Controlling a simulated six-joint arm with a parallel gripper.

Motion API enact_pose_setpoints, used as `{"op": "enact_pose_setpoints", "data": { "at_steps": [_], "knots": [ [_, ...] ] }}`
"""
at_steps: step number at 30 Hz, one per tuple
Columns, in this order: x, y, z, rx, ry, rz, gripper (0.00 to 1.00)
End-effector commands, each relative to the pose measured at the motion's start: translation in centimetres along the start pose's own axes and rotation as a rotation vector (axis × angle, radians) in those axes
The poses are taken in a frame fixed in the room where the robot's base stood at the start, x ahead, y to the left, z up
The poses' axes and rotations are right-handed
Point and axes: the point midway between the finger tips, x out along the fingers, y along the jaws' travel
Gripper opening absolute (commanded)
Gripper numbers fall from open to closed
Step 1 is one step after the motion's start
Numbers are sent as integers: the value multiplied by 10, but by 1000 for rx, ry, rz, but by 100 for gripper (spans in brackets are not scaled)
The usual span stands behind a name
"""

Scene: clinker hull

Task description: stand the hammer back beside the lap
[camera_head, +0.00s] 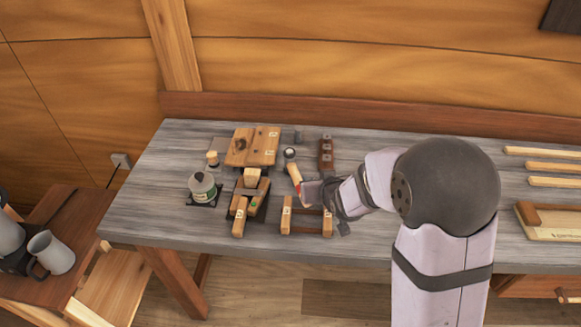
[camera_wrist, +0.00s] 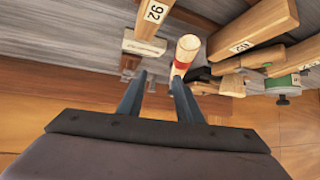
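The hammer (camera_head: 294,173) shows as a pale wooden handle with a red band, just left of my gripper (camera_head: 307,190) in the head view. In the wrist view the handle (camera_wrist: 186,50) rises at the tip of the right finger, its round end upward. My gripper (camera_wrist: 158,78) is open, with a clear gap between its fingers. I cannot tell whether the finger touches the handle. The hammer's head is not clearly seen. The lap of overlapping numbered boards (camera_head: 252,146) lies on the bench, left of and behind the hammer.
Wooden clamp-like pieces stand close by, one left (camera_head: 239,217) and one in front (camera_head: 306,229). A dark red block with holes (camera_head: 326,155) lies behind my gripper. A lidded pot (camera_head: 203,187) stands at left. The grey bench (camera_head: 150,203) is clear at its left end.

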Motion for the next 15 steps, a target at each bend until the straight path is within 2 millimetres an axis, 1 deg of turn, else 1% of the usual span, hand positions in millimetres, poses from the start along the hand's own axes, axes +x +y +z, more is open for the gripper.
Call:
{"op": "enact_pose_setpoints", "data": {
  "at_steps": [1, 3, 6, 10, 15],
  "knots": [
    [14, -8, -2, -16, 42, -18, 32],
    [27, -19, -13, -35, 107, -38, 32],
    [39, -30, -24, -54, 178, -61, 32],
    [46, -39, -32, -69, 236, -78, 32],
    [48, -42, -36, -74, 256, -84, 32]
  ]
}}
